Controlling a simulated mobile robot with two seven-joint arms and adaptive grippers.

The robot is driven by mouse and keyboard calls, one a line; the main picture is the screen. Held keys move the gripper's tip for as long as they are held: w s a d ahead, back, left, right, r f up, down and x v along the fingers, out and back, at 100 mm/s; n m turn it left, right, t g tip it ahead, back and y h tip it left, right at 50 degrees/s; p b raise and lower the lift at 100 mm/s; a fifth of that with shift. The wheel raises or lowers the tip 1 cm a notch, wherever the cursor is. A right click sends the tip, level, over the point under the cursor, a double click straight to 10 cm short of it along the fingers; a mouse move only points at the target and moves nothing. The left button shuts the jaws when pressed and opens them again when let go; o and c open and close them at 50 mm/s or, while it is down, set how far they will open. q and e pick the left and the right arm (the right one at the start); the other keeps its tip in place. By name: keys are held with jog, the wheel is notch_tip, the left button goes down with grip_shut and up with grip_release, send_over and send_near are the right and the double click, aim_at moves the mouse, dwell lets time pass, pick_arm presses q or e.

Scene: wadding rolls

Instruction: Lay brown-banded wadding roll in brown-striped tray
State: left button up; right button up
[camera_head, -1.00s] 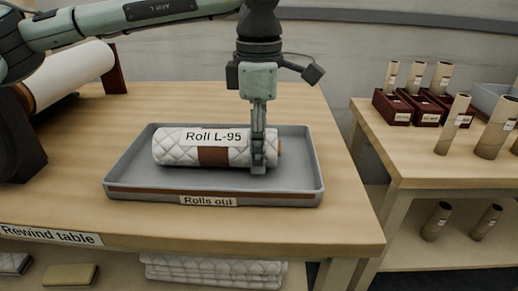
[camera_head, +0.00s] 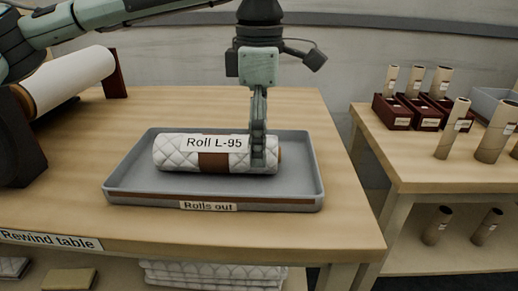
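The brown-banded wadding roll (camera_head: 180,152), white and quilted with a "Roll L-95" label, lies lengthwise in the grey tray (camera_head: 128,188). The tray has a brown stripe along its front and a "Rolls out" label. The roll appears to rest on the tray floor, inside the rims. My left gripper (camera_head: 258,162) points down over the right end of the roll, one finger in front of it. It has slid upward along the roll without lifting it, so it looks open; the far finger is hidden. My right gripper is not in view.
The tray stands on the rewind table (camera_head: 325,228). A large white roll (camera_head: 68,78) sits on dark supports at the left. A second table (camera_head: 430,175) at the right holds dark red boxes (camera_head: 392,112) and several cardboard tubes. Folded quilted sheets (camera_head: 212,273) lie below.

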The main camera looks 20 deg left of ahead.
pick_arm(q)
notch_tip(320, 180, up, 9)
jog(key=shift+r, duration=0.2)
dwell(0.5)
